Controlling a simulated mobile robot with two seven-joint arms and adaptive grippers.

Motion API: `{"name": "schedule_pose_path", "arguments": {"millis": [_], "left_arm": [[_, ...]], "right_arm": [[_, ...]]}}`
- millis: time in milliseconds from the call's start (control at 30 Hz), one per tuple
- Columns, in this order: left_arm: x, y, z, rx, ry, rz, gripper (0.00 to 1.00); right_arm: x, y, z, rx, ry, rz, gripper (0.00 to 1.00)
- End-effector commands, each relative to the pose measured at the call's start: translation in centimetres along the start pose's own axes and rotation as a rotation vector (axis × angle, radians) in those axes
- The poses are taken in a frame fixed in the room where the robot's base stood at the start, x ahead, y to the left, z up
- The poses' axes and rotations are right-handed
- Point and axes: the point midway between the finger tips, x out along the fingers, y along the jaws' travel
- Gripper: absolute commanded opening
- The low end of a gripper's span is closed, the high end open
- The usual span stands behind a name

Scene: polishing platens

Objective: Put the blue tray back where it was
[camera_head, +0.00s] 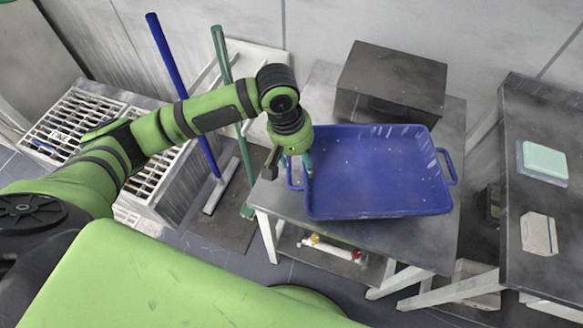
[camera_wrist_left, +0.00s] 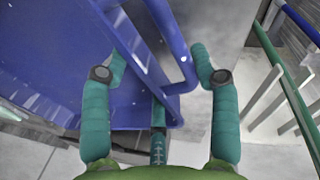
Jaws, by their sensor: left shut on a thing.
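The blue tray (camera_head: 376,172) is a wide, shallow rectangular box with a loop handle at each short end. It is over the grey table (camera_head: 262,200), close to its top. I cannot tell whether its whole underside touches the table. My left gripper (camera_head: 298,168) is at the tray's left handle. My right gripper is not in view.
A dark box (camera_head: 392,78) stands behind the tray on the table. Blue (camera_head: 180,90) and green (camera_head: 232,110) poles stand to the left, near a white slatted rack (camera_head: 75,120). A dark bench (camera_head: 545,195) on the right holds a teal-lidded container (camera_head: 545,160) and a pale block (camera_head: 539,233).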

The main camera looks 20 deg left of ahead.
Motion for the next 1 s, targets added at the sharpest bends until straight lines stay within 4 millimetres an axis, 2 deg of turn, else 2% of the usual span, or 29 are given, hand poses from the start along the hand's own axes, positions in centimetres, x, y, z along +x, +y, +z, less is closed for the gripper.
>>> {"name": "schedule_pose_path", "arguments": {"millis": [67,200,500,733,767,800,833,1000], "left_arm": [[0.4,-1.3,-0.1,0.000,0.000,0.001,0.05],[0.9,-2.3,-0.1,0.001,-0.001,0.004,0.05],[4.5,-3.1,-0.1,0.002,0.000,0.003,0.05],[4.8,-3.1,-0.1,0.003,0.001,0.005,0.05],[4.8,-3.2,-0.1,0.003,0.000,0.002,0.65],[4.8,-3.2,0.0,0.003,0.000,0.002,0.81],[4.8,-3.2,-0.1,0.003,0.000,0.002,0.85],[4.8,-3.2,-0.1,0.003,0.000,0.002,0.85]], "right_arm": [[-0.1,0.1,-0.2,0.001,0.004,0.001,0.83],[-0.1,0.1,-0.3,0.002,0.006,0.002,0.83],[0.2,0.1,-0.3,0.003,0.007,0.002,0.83],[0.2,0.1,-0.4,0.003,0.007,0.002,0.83],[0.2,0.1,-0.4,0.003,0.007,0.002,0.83],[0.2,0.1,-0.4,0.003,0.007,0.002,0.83],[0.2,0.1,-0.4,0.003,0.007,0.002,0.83],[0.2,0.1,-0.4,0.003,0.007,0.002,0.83]]}}
